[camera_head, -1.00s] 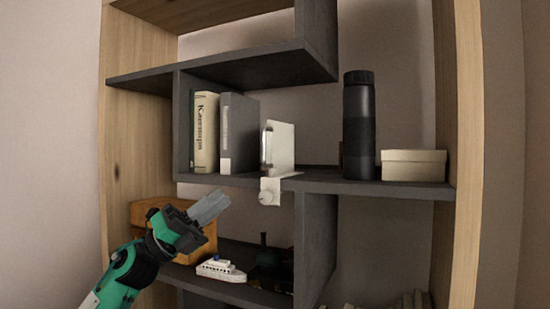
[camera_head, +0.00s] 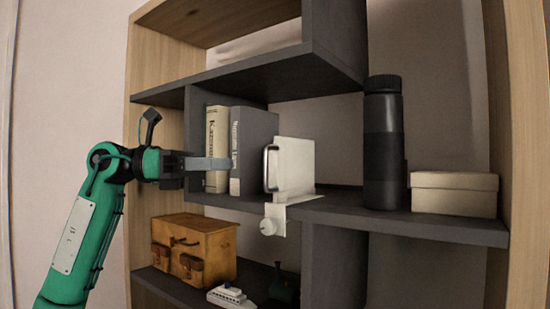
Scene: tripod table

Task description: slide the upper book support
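The upper book support (camera_head: 294,166) is a white upright plate with a metal handle on its left side. It stands on the middle shelf, and its clamp with a round knob (camera_head: 268,226) hangs over the shelf's front edge. My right gripper is not in view.
A dark bottle (camera_head: 384,145) and a cream box (camera_head: 454,193) stand on the same shelf to the right. Below are a brown case (camera_head: 194,247), a white toy ship (camera_head: 230,296) and a dark object (camera_head: 284,285). A vertical divider (camera_head: 335,265) stands under the shelf.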

